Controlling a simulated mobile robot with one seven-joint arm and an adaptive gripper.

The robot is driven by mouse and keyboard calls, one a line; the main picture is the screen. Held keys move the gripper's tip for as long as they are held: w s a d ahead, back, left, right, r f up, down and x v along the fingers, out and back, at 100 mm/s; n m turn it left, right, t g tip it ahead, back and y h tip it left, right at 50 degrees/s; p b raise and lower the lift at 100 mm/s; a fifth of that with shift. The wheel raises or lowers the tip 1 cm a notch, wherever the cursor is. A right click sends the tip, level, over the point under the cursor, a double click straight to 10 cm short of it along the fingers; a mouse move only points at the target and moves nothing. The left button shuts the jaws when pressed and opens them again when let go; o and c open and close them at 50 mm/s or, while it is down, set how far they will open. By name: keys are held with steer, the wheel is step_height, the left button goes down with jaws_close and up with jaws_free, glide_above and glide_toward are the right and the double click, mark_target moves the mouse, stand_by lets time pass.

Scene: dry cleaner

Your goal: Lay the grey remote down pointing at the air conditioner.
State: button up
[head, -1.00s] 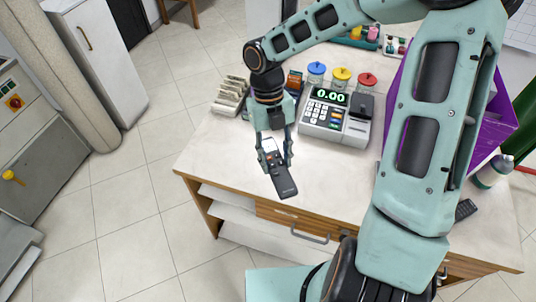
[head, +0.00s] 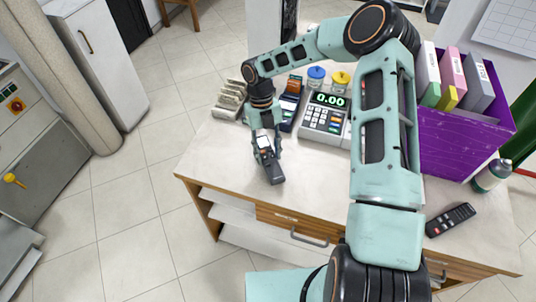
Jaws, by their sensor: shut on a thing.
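A grey remote (head: 273,171) is in my gripper (head: 268,152), over the left front part of the counter (head: 221,165). My gripper points down, with its fingers on either side of the remote. The remote's lower end points toward the counter's front edge, turned slightly right. I cannot tell whether the remote touches the counter. I cannot make out an air conditioner in this view.
A black remote (head: 450,219) lies at the counter's right front. A cash register (head: 325,120) and card terminal (head: 290,103) stand behind my gripper. A purple crate (head: 462,148) with binders and a bottle (head: 491,177) are at right. The counter's left front is clear.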

steer(key=shift+f, duration=0.7)
steer(key=shift+f, duration=0.15)
steer(key=o, duration=1.4)
steer(key=b+v, duration=0.1)
steer(key=v, duration=1.1)
